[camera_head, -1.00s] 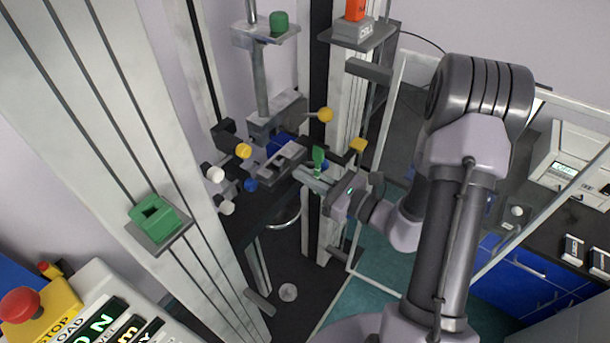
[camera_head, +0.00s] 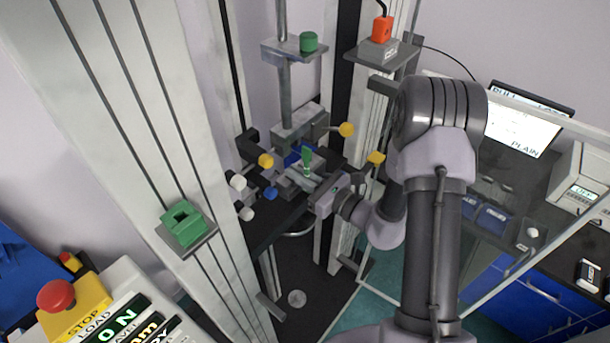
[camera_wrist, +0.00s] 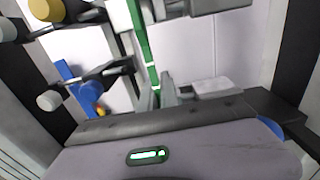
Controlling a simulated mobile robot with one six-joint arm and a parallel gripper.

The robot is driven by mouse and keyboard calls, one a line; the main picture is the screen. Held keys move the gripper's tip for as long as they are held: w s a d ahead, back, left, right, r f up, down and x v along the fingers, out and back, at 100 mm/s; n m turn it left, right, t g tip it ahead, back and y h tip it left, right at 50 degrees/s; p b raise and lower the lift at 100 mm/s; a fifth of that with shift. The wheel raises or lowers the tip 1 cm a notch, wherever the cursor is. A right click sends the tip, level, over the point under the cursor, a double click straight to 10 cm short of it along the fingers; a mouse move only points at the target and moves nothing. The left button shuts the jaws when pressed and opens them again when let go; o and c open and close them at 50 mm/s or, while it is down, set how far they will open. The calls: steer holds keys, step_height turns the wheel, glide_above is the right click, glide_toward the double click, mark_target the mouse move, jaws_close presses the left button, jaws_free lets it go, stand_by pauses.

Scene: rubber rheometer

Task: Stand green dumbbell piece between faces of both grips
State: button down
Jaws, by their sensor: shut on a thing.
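The green dumbbell piece (camera_head: 307,155) stands roughly upright, its lower part pinched in my gripper (camera_head: 306,178). In the wrist view the green strip (camera_wrist: 147,60) runs up from between my fingers (camera_wrist: 160,95) and leaves the top of the picture. The upper grip (camera_head: 300,122) hangs from a grey rod behind the piece. The lower grip sits around and below my fingers and is partly hidden by them. In the wrist view grey grip parts (camera_wrist: 222,6) show on both sides of the strip. I cannot tell whether they touch it.
Yellow knobs (camera_head: 265,161) (camera_head: 346,129) and white knobs (camera_head: 237,182) stick out beside the grips. A green block (camera_head: 183,225) sits on the left column, a green cylinder (camera_head: 308,42) on a shelf. A control panel with a red stop button (camera_head: 56,296) is at lower left.

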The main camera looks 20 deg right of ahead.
steer(key=shift+x, duration=2.6)
steer(key=shift+f+b, duration=0.25)
steer(key=shift+b, duration=0.05)
steer(key=c, duration=1.5)
jaws_free()
steer(key=b+v, duration=0.3)
steer(key=v, duration=1.4)
steer(key=shift+s+d+r, duration=0.1)
steer(key=shift+s, duration=0.1)
